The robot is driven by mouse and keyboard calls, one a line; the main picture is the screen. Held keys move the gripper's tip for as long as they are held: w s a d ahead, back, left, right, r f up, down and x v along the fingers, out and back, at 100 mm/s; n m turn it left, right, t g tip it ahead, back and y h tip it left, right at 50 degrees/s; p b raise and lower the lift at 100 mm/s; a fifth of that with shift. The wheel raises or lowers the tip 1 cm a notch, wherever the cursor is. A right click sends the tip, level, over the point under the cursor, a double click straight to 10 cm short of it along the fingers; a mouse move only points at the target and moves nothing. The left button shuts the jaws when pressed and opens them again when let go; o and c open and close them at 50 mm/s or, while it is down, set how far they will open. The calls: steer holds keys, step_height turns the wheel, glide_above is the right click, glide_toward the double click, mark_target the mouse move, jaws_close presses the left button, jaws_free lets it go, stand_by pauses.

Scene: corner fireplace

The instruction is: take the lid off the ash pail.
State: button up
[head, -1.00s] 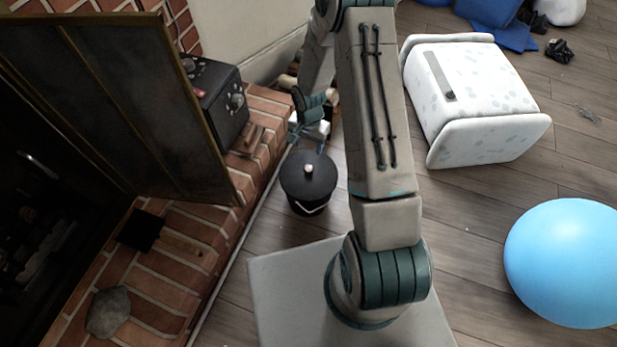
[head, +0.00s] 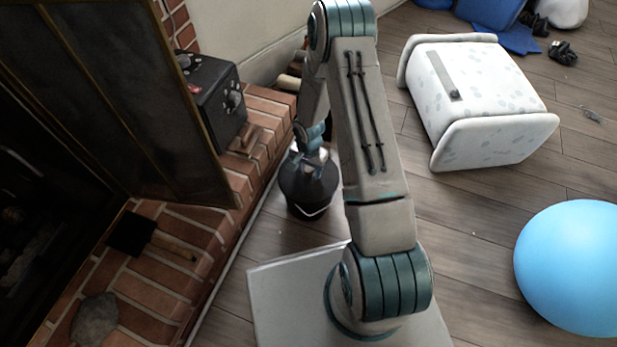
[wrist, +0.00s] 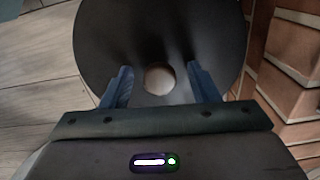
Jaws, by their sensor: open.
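The black ash pail (head: 308,204) stands on the wood floor beside the brick hearth. Its round dark lid (wrist: 155,35) is on it and fills much of the wrist view. The lid's pale round knob (wrist: 158,79) shows between my fingers in the wrist view. My gripper (wrist: 160,84) is open over the lid, with one blue finger on each side of the knob and a gap on both sides. In the head view my gripper (head: 311,160) is above the pail and hides the knob and part of the lid.
The brick hearth (head: 165,270) runs close along the pail's left, with a black box (head: 212,100), a wooden-handled shovel (head: 135,233) and a stone (head: 95,318) on it. An open fire screen door (head: 150,100) stands over it. A white spotted ottoman (head: 480,95) and blue ball (head: 575,265) are right.

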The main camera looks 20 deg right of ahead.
steer(key=shift+f, duration=0.2)
steer(key=shift+c, duration=0.3)
steer(key=c, duration=1.1)
steer(key=shift+r, duration=0.1)
